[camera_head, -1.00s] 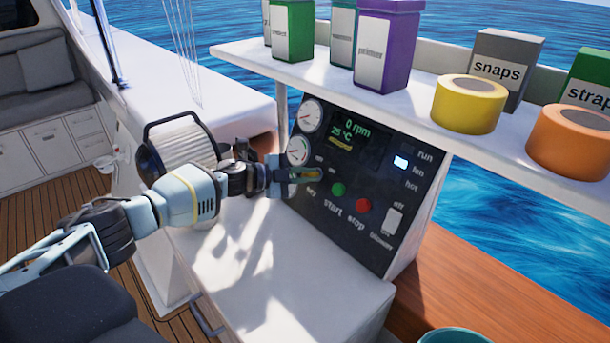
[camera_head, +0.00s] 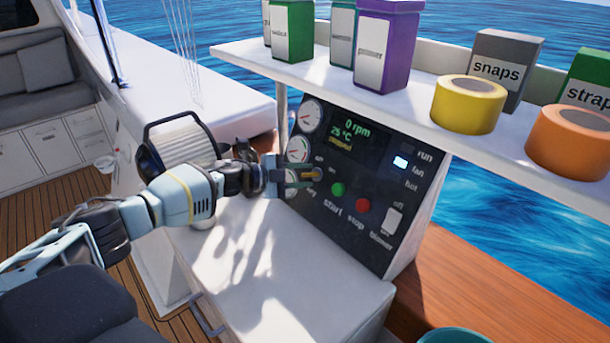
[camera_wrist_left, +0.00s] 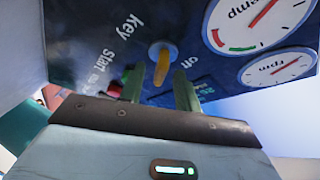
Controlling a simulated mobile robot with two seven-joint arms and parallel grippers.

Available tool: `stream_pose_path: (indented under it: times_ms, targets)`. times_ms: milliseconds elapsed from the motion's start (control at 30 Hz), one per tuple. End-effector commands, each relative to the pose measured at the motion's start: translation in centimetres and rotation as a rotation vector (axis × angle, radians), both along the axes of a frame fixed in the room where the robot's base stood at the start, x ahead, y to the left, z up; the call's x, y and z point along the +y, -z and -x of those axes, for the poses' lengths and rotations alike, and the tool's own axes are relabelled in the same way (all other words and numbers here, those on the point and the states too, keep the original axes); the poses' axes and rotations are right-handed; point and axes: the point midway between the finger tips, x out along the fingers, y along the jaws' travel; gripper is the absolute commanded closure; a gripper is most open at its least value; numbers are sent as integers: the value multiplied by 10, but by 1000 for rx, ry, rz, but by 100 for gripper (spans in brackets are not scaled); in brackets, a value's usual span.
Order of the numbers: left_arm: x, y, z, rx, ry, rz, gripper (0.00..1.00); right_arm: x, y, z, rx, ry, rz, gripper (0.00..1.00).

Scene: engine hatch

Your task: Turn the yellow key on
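In the head view, a small part of the yellow key (camera_head: 316,173) shows at the fingertips. My left gripper (camera_wrist_left: 160,86) is open, with one finger on each side of the key's near end. Visible gaps separate the fingers from the key in the wrist view. In the head view, my left gripper (camera_head: 298,175) is at the panel's left side and partly hides the key labels. My right gripper is not in view.
The green start button (camera_head: 338,189) and red stop button (camera_head: 363,205) are right of the key. Round gauges (camera_head: 299,149) are above it. A shelf (camera_head: 400,98) with boxes and tape rolls overhangs the panel. A white filter (camera_head: 184,150) stands behind my left arm. The white counter below is clear.

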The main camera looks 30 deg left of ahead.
Motion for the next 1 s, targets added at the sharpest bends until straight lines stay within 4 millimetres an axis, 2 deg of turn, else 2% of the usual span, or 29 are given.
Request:
stream_pose_path:
  times_ms: [400, 600, 1000]
  targets:
    - [40, -12, 45, 1, -1, -2, 67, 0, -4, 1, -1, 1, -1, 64]
    - [45, -14, 51, -1, 0, -1, 67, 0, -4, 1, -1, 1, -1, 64]
    - [44, -14, 51, -1, 1, 0, 67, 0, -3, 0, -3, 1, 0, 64]
